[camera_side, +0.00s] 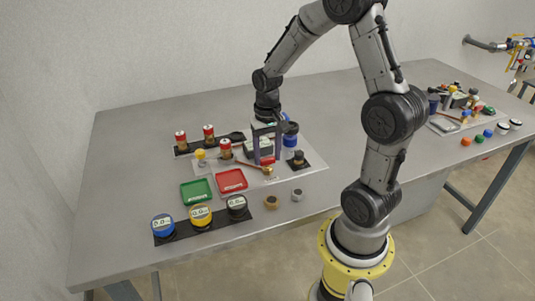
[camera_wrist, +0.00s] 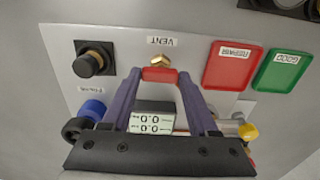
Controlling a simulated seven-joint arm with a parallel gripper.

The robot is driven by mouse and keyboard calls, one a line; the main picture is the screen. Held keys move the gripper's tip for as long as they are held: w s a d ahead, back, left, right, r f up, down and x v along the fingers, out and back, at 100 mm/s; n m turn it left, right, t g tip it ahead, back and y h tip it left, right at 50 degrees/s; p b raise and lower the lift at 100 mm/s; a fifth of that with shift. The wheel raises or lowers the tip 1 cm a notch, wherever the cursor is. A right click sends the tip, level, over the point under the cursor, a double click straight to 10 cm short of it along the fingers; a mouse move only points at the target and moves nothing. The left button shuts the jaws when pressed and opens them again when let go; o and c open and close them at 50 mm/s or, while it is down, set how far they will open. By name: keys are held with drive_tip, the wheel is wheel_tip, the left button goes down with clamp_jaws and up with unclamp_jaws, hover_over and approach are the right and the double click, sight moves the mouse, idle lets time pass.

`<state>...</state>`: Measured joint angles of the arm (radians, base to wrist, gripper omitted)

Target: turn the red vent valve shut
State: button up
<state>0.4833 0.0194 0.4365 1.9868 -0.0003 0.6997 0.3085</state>
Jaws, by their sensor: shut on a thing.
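The red vent valve handle (camera_wrist: 160,75) sits in front of a brass fitting (camera_wrist: 158,61), by the upside-down VENT label (camera_wrist: 160,41) in the wrist view. My gripper (camera_wrist: 160,79) has one finger at each end of the handle and is shut on it. The handle lies roughly crosswise in the wrist view. In the side view my gripper (camera_side: 265,154) points down at the plate, with red (camera_side: 266,160) between its fingers. A display reading 0.0 on two lines (camera_wrist: 153,123) shows between and behind the fingers.
A red tray (camera_side: 231,180) and a green tray (camera_side: 196,190) lie left of my gripper. A black fitting (camera_side: 299,159) stands close on its right. Red-topped cylinders (camera_side: 208,133) stand at the back left. The table's far left is clear.

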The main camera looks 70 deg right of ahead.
sight(267, 158)
drive_tip(key=shift+r, duration=0.1)
idle(0.3)
drive_tip(key=o, duration=1.4)
wheel_tip(267, 158, up, 14)
drive_tip(key=shift+f, duration=0.1)
